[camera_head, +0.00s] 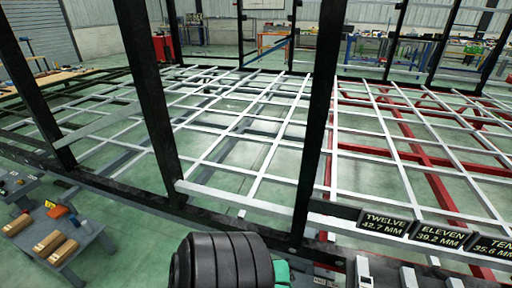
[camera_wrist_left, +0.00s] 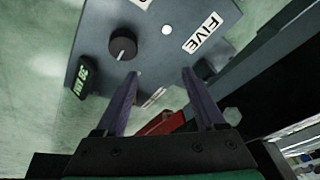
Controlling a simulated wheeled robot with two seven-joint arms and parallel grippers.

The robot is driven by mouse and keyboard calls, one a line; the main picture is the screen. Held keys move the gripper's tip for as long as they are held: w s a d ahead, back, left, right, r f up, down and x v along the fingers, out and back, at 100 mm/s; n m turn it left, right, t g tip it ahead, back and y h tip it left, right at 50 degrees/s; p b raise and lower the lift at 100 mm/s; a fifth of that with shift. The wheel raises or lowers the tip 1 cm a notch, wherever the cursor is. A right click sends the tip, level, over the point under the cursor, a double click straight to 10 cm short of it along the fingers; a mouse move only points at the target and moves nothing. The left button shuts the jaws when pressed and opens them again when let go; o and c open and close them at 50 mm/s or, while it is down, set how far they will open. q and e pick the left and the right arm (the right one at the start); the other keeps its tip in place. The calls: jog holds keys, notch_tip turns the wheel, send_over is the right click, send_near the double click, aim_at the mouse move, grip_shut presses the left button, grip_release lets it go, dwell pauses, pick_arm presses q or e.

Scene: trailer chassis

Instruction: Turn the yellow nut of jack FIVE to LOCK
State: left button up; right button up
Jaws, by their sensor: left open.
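In the left wrist view, a grey plate (camera_wrist_left: 105,20) carries a white label reading FIVE (camera_wrist_left: 203,33), a round black knob (camera_wrist_left: 122,45) and a small white round spot (camera_wrist_left: 166,30). A dark tag with green characters (camera_wrist_left: 82,80) sits at the plate's left edge; I cannot read it surely. My left gripper (camera_wrist_left: 161,73) is open and empty, its two fingers pointing at the plate's lower edge below the label. The knob lies up and left of the left fingertip. I cannot make out a yellow nut in either view. My right gripper is not in view.
In the wrist view, a red part (camera_wrist_left: 162,122) lies between the fingers, and a dark beam (camera_wrist_left: 270,75) runs at right. In the head view, signs TWELVE (camera_head: 384,223), ELEVEN (camera_head: 441,231) and TEN (camera_head: 494,244) line the chassis frame's edge. A grey bench (camera_head: 62,240) stands left.

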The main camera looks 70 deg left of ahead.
pick_arm(q)
jog(key=s+d+m+g+h+p, duration=0.1)
jog(key=s+d+m+g+p, duration=0.1)
jog(key=s+d+p, duration=0.7)
jog(key=s+d+m, duration=0.1)
jog(key=s+d, duration=0.2)
jog(key=s, duration=0.3)
jog(key=shift+s+f+h, duration=0.2)
jog(key=shift+f+h, duration=0.1)
jog(key=shift+f, duration=0.1)
jog(key=shift+w+a, duration=0.1)
